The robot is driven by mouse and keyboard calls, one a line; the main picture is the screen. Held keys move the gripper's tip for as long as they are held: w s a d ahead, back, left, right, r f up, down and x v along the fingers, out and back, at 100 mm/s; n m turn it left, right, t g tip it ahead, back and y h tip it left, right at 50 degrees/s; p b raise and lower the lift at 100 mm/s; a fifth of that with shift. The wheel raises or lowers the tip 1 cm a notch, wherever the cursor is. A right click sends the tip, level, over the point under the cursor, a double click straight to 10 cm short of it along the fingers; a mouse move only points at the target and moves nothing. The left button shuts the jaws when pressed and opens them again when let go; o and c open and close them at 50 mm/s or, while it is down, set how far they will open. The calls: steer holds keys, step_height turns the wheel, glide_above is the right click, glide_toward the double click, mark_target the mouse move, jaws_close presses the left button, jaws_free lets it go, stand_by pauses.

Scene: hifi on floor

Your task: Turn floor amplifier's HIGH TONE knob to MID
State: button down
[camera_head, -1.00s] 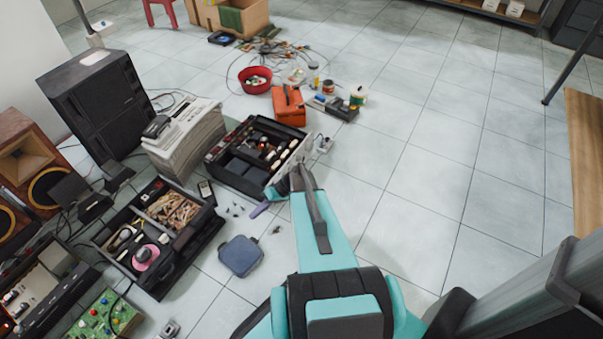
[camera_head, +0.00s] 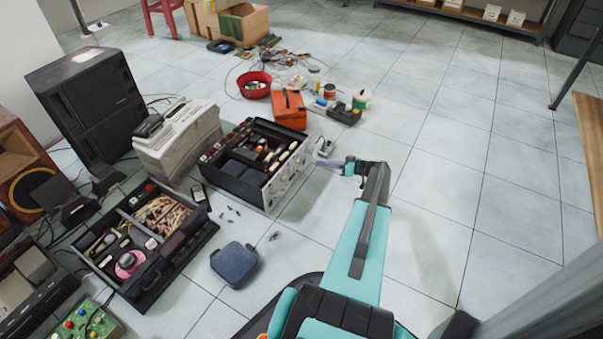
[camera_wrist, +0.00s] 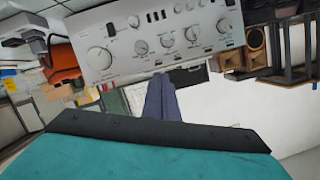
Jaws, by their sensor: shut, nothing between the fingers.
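The amplifier (camera_head: 285,182) is an open-topped black box on the floor with a silver front panel. In the wrist view the panel (camera_wrist: 125,62) fills the top middle, apparently upside down. The labels are too small to read, so I cannot tell which knob is HIGH TONE. My gripper (camera_head: 320,163) is shut and empty, its purple fingers off the panel's right end. In the wrist view its fingertips (camera_wrist: 160,77) show just below the panel's edge.
An orange toolbox (camera_head: 289,110) and a small dark device (camera_head: 343,114) stand beyond the amplifier. A black parts case (camera_head: 150,285), a blue pouch (camera_head: 234,264) and small loose bits lie in front-left. Tiled floor at right is clear.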

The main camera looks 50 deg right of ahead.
mark_target(292, 170)
steer(key=shift+d, duration=0.2)
steer(key=b+x, duration=0.3)
steer(key=x, duration=0.6)
steer(key=shift+w+a+f, duration=0.1)
steer(key=shift+w, duration=0.1)
steer(key=shift+w+a+f+b, duration=0.1)
steer(key=shift+a+f+b, duration=0.25)
steer(key=shift+f, duration=0.25)
steer(key=shift+a+f+b, duration=0.2)
steer(key=shift+f+b, duration=0.25)
steer(key=shift+f, duration=0.15)
steer(key=shift+a+f, duration=0.3)
steer(key=shift+f, duration=0.3)
